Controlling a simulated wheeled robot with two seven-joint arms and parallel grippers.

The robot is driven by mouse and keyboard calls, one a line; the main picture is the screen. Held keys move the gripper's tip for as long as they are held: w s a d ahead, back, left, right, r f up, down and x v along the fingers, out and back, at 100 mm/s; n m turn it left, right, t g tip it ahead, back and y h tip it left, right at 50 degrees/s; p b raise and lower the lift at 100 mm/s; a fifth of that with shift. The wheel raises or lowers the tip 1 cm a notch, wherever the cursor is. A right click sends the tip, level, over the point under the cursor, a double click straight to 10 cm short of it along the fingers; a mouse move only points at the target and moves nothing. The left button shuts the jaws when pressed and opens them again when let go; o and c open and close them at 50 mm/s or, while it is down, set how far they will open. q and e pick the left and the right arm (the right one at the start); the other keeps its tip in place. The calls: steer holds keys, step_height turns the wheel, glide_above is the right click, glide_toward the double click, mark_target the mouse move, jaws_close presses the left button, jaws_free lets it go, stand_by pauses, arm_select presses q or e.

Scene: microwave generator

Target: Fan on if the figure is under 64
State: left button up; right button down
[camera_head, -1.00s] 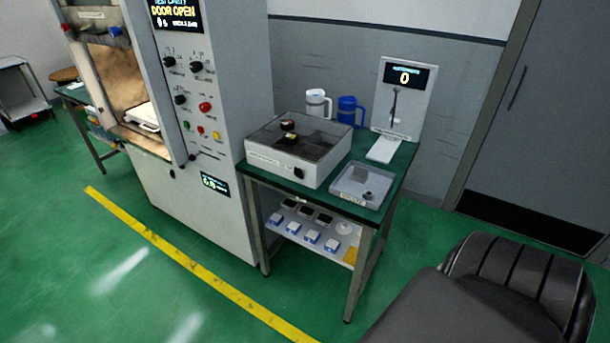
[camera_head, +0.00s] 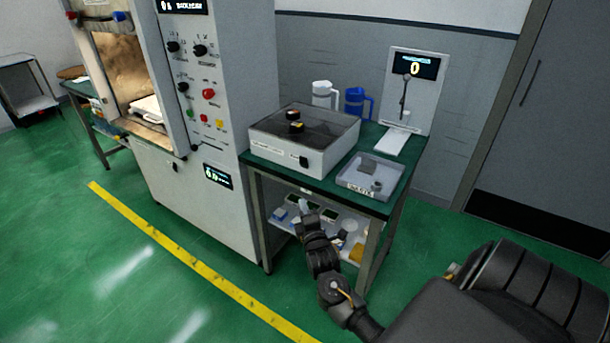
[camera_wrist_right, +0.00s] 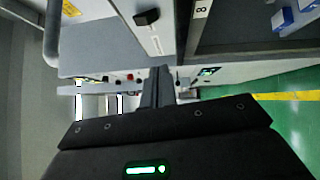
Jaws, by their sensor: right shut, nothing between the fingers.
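The tall white generator cabinet (camera_head: 222,95) has a front panel with black knobs, a red button (camera_head: 208,93) and small coloured buttons. A small lit display (camera_head: 217,176) low on its front has a figure too small to read surely. A display on a white stand (camera_head: 415,66) reads 0. I cannot tell which control is the fan's. My right gripper (camera_head: 305,207) is shut and empty, in front of the side table's lower shelf. In the right wrist view its shut fingers (camera_wrist_right: 160,88) point toward the cabinet panel (camera_wrist_right: 125,78). My left gripper is out of view.
Green floor is clear at left.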

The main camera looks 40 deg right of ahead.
steer(key=r, duration=0.3)
steer(key=shift+d+r+h, duration=0.1)
steer(key=shift+d+h, duration=0.3)
steer(key=p, duration=0.2)
glide_toward(302, 158)
steer(key=w, duration=0.4)
steer(key=shift+w+d+r+p, duration=0.1)
steer(key=shift+w+d+p, duration=0.1)
steer(key=shift+d, duration=0.5)
steer(key=shift+w+d+r+p, duration=0.1)
steer(key=shift+w+d, duration=0.1)
steer(key=shift+d, duration=0.5)
